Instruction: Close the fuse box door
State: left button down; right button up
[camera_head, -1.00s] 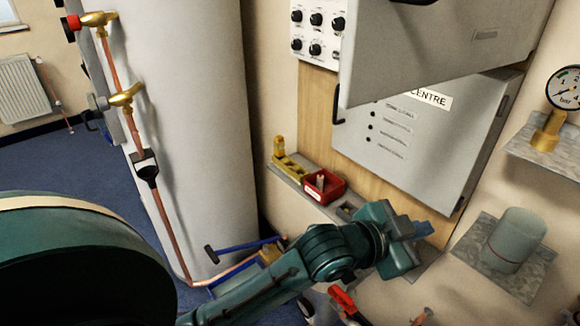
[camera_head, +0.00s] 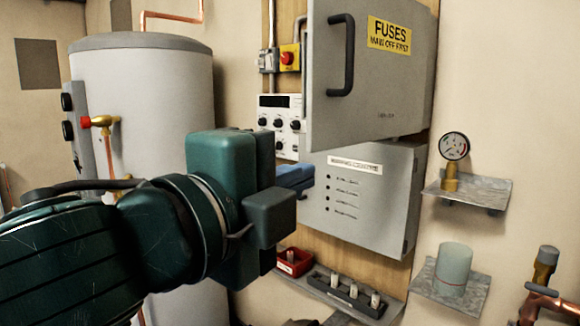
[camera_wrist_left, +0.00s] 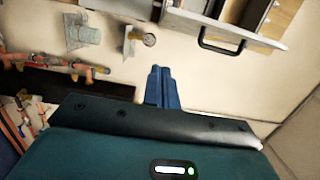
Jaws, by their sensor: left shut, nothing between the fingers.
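The grey fuse box door (camera_head: 375,75) has a yellow FUSES label and a black bar handle (camera_head: 341,55) near its left edge. It stands swung out from the wall, its left edge towards me. My left gripper (camera_head: 300,178) is just below and left of the door's lower left corner in the head view, with its blue fingers together and empty. In the left wrist view, the closed fingers (camera_wrist_left: 162,88) point past the handle (camera_wrist_left: 222,45) and look apart from it. The inside of the fuse box is mostly hidden by the door. My right gripper is not in view.
A grey control box (camera_head: 365,195) is mounted below the door. A pressure gauge (camera_head: 454,147) and a grey cylinder (camera_head: 454,265) stand on shelves at right. A red bin (camera_head: 294,261) sits on a low ledge. A large white tank (camera_head: 150,85) stands at left.

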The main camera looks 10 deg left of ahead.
pick_arm(q)
jog(key=w+d+p, duration=0.1)
jog(key=w+p, duration=0.1)
jog(key=w, duration=0.9)
jog(key=shift+w+d, duration=0.35)
jog(key=shift+d, duration=0.05)
